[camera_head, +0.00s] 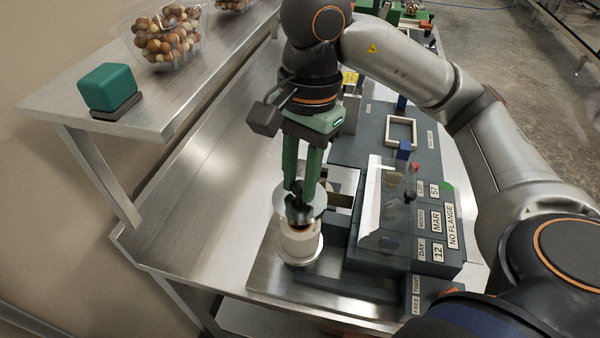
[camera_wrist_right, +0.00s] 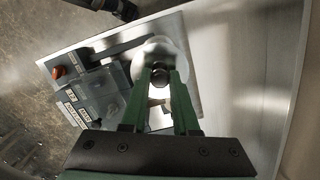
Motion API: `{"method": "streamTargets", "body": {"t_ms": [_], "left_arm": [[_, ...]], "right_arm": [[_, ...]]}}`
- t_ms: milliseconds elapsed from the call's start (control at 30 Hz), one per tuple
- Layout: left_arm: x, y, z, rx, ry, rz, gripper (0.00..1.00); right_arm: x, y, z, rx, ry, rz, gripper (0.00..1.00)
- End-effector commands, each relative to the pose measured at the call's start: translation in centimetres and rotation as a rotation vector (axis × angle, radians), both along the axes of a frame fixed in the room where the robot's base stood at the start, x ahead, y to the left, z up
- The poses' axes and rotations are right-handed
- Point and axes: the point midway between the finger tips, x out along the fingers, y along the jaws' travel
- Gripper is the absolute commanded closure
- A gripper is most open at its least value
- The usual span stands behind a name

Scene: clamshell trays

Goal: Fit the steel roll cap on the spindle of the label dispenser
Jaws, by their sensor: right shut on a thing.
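The steel roll cap (camera_head: 313,207) is a shiny disc with a dark knob. My right gripper (camera_head: 299,190) is shut on its knob and holds it at the top of the white label roll (camera_head: 299,243). The roll stands upright on the label dispenser (camera_head: 370,262), at its front left. The cap covers most of the roll's top; a dark brown ring shows below it. The spindle is hidden, so I cannot tell whether the cap sits on it. My left gripper is not in view.
A clear guard (camera_head: 391,205) and a date panel (camera_head: 437,225) stand right of the roll. A raised steel shelf (camera_head: 170,105) at the left carries a green block (camera_head: 108,88) and clear bowls of brown balls (camera_head: 167,38). The steel bench (camera_head: 215,190) left of the dispenser is clear.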

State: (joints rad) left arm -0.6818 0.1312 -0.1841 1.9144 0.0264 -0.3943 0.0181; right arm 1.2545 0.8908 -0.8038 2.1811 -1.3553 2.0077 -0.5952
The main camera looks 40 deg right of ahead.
Motion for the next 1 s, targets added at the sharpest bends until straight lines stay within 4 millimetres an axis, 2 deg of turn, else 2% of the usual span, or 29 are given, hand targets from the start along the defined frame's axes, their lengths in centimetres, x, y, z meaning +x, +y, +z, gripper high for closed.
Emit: {"method": "streamTargets", "body": {"t_ms": [100,700,1000], "left_arm": [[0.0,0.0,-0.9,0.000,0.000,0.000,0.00],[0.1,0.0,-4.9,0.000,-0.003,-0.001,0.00],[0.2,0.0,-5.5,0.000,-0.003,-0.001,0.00]], "right_arm": [[0.0,0.0,-1.2,0.001,0.001,0.000,1.00],[0.0,0.0,-5.1,0.000,0.000,-0.001,1.00],[0.0,0.0,-5.7,0.000,0.000,0.000,1.00]]}}
